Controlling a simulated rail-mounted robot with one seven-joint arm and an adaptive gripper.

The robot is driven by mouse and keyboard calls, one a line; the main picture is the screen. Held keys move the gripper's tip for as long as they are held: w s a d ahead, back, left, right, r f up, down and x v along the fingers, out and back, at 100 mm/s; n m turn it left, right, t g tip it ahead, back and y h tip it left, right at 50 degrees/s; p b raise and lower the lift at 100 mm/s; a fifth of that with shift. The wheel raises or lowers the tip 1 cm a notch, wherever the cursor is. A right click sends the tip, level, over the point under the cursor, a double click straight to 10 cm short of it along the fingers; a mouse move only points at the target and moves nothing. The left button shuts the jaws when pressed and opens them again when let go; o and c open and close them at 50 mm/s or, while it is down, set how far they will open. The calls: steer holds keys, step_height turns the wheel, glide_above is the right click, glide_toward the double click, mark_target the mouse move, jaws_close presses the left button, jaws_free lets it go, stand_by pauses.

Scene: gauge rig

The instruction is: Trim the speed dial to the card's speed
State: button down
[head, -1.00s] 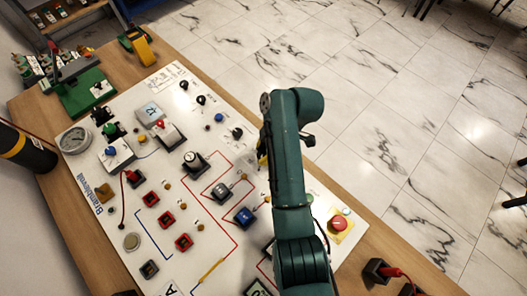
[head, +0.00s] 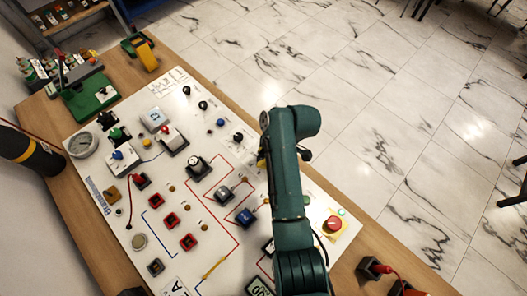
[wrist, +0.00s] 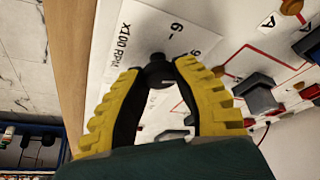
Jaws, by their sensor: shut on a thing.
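The speed dial's black knob (wrist: 157,72) is between the yellow ridged fingertips of my gripper (wrist: 158,68) in the wrist view. My gripper is shut on this knob. Its white scale plate (wrist: 135,50) is marked "x100 RPM" and shows a 6 and a 9, turned sideways. The rest of the scale is hidden behind the fingers, and I cannot tell where the knob points. In the head view my arm hides the dial, and only a bit of yellow finger (head: 262,160) shows. A white block with a number (head: 154,118) stands on the board; I cannot tell whether it is the card.
The white board (head: 215,160) carries several knobs, switches and red sockets. A black knob (head: 238,137) sits left of my arm. A red stop button (head: 333,224) is to its right. A green device (head: 90,98) stands at the far left. The tiled floor lies beyond the table edge.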

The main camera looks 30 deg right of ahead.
steer(key=m+p, duration=0.2)
steer(key=p, duration=0.1)
steer(key=m+t+h+p, duration=0.1)
steer(key=m+p, duration=0.2)
steer(key=shift+s+a+m+h, duration=0.2)
steer(key=shift+m+h, duration=0.1)
steer(key=shift+f+m+t+h+p, duration=0.2)
steer(key=shift+m+h+p, duration=0.15)
steer(key=shift+m+p, duration=0.5)
steer(key=shift+f+m+t+h+p, duration=0.15)
steer(key=shift+m+h+p, duration=0.3)
steer(key=shift+m, duration=0.6)
steer(key=c, duration=0.7)
jaws_free()
steer(key=shift+r, duration=0.1)
steer(key=shift+w+r, duration=0.1)
steer(key=shift+r+t, duration=0.25)
steer(key=v, duration=1.1)
steer(key=shift+r, duration=0.25)
